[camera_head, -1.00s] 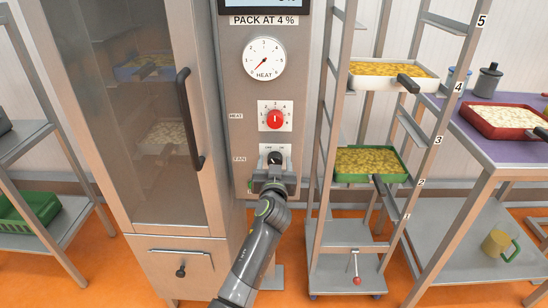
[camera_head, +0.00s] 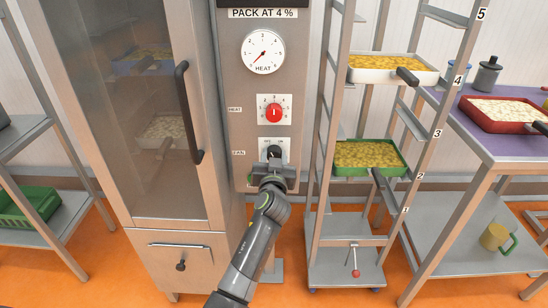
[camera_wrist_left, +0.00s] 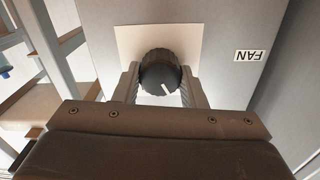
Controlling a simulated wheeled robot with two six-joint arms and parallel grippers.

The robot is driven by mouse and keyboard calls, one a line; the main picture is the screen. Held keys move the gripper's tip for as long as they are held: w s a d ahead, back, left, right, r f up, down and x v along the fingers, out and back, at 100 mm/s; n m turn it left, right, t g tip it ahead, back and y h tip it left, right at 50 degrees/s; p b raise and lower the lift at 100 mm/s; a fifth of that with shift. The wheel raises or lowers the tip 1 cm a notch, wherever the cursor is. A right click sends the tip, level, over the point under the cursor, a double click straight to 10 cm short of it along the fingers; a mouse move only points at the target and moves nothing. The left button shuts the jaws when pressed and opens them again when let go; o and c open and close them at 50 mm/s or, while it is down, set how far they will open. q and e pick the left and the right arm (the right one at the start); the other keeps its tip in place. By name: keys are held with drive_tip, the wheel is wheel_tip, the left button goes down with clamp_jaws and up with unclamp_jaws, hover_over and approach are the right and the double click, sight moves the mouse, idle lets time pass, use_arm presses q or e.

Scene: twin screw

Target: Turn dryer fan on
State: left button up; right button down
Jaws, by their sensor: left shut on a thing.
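The black fan knob (camera_head: 274,153) sits on a white plate low on the dryer's grey control panel, under the red heat knob (camera_head: 274,113). Small marks show above it in the head view. My left gripper (camera_head: 273,166) is at the fan knob. In the left wrist view its two fingers (camera_wrist_left: 160,85) are shut on the sides of the knob, which also shows there (camera_wrist_left: 160,72). The knob's white pointer mark points down and slightly right in that view, where the FAN label (camera_wrist_left: 251,56) is upside down. My right gripper is not in view.
The dryer's glass door (camera_head: 150,110) with a black handle is closed, left of the panel. A rack (camera_head: 322,150) with food trays stands close on the right. A table (camera_head: 520,148) with a red tray is farther right.

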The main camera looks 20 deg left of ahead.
use_arm(q)
drive_tip(key=shift+d+m+p, duration=0.1)
drive_tip(key=shift+m+p, duration=1.15)
drive_tip(key=shift+m, duration=4.55)
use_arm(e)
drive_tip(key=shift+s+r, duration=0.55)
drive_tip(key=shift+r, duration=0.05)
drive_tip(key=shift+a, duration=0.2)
use_arm(q)
drive_tip(key=o, duration=0.8)
drive_tip(key=shift+c, duration=0.2)
drive_tip(key=shift+o, duration=1.1)
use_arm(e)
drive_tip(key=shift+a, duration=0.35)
use_arm(q)
drive_tip(key=shift+f, duration=0.1)
